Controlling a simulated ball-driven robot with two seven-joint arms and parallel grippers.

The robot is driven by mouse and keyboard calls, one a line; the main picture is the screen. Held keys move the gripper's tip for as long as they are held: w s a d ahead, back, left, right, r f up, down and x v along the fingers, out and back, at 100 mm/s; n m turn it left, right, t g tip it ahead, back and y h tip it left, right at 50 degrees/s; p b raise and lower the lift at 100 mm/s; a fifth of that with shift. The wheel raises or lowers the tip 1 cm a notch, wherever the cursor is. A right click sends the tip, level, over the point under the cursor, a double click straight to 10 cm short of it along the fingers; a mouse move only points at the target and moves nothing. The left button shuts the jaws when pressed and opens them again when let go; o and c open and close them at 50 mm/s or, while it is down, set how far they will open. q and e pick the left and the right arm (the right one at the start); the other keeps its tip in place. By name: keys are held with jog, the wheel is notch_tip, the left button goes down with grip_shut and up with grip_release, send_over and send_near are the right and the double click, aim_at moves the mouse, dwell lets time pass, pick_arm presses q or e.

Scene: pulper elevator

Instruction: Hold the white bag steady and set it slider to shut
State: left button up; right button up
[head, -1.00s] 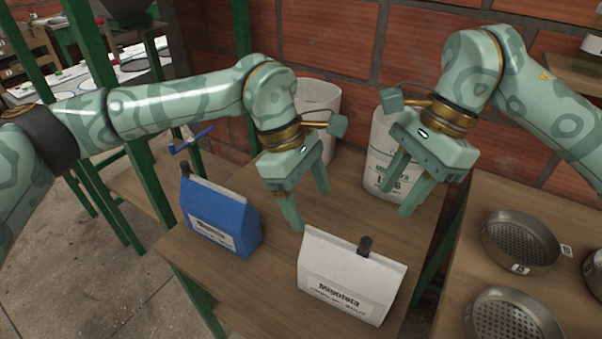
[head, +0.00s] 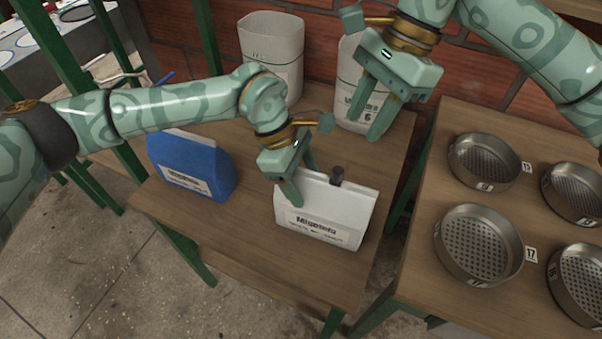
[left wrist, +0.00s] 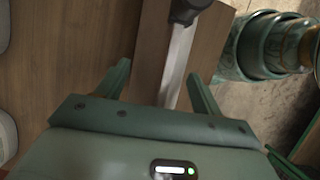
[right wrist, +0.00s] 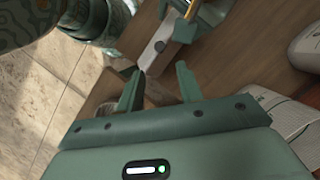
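The white bag (head: 318,215) stands upright on the wooden table, its label facing the front. Its dark slider (head: 337,175) sits on the top edge, a little right of the middle. My left gripper (head: 302,185) is open at the bag's left top end, one finger in front and one behind. In the left wrist view, the bag's pale top strip (left wrist: 178,65) runs between the open fingers, with a gap on each side, towards the dark slider (left wrist: 188,10). My right gripper (head: 367,122) is open and empty, behind and above the bag. The bag (right wrist: 157,45) lies beyond its fingers.
A blue bag (head: 190,168) stands left of the white one. Two large pale sacks, one at the back (head: 270,50) and one behind my right gripper (head: 348,72), stand near the brick wall. Round metal sieves (head: 478,245) sit on the right-hand table. The wooden table front (head: 250,245) is clear.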

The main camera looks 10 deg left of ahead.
aim_at(341, 169)
pick_arm(q)
jog(key=c, duration=1)
jog(key=shift+c, duration=0.2)
pick_arm(e)
jog(key=shift+o, duration=0.4)
jog(key=shift+f, duration=0.1)
jog(key=s+d+f+g+y, duration=0.1)
jog(key=f, duration=0.2)
jog(key=s+d+f+m+g+y, duration=0.1)
jog(key=f+y, duration=0.1)
jog(key=f, duration=0.1)
jog(key=s+d+f+m+g+y, duration=0.1)
jog(key=f, duration=0.2)
jog(key=shift+s+d+y, duration=0.15)
jog(key=shift+d+y, duration=0.15)
jog(key=w+d+r+m+t+y, duration=0.2)
jog(key=w+d+r+y, duration=0.1)
jog(key=d+y, duration=0.15)
jog(key=shift+t+y, duration=0.3)
jog(key=shift+y, duration=0.25)
jog(key=x, duration=1.2)
jog(key=shift+a, duration=0.25)
